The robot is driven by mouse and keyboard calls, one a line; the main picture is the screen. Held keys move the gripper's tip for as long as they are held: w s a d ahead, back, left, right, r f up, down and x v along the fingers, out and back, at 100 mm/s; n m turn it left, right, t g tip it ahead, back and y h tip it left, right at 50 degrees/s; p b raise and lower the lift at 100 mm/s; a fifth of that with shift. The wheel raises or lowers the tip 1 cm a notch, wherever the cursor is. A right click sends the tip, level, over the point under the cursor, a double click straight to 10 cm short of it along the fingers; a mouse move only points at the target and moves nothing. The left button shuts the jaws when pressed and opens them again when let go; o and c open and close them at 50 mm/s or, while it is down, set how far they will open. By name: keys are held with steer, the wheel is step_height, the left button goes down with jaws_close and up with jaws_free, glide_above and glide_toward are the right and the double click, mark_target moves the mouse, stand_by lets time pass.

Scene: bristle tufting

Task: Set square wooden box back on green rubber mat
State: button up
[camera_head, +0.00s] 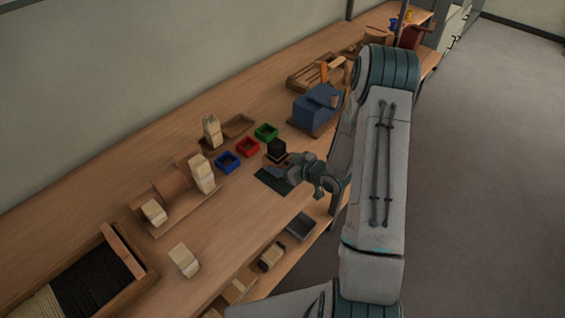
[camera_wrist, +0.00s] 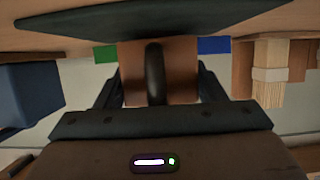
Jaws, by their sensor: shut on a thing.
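The square wooden box (camera_head: 270,158) is small and brown, with a black thing showing at its top in the head view. In the wrist view the brown box (camera_wrist: 131,72) fills the space between the two fingers, with a dark rounded shape in front of its middle. My gripper (camera_head: 284,166) is shut on the box; the fingers also show in the wrist view (camera_wrist: 158,72). The dark green rubber mat (camera_head: 270,179) lies on the bench just in front of the box, and in the wrist view (camera_wrist: 150,20) it spans the top. Any gap between box and mat is unclear.
Blue (camera_head: 227,162), red (camera_head: 247,148) and green (camera_head: 266,132) bins stand behind the box. A blue machine (camera_head: 315,105) stands to the right along the bench. Bare bench (camera_head: 215,220) lies left of the mat.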

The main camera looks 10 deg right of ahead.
steer(key=shift+f, duration=0.2)
steer(key=shift+f, duration=0.15)
steer(key=o, duration=1.1)
steer(key=shift+c, duration=0.2)
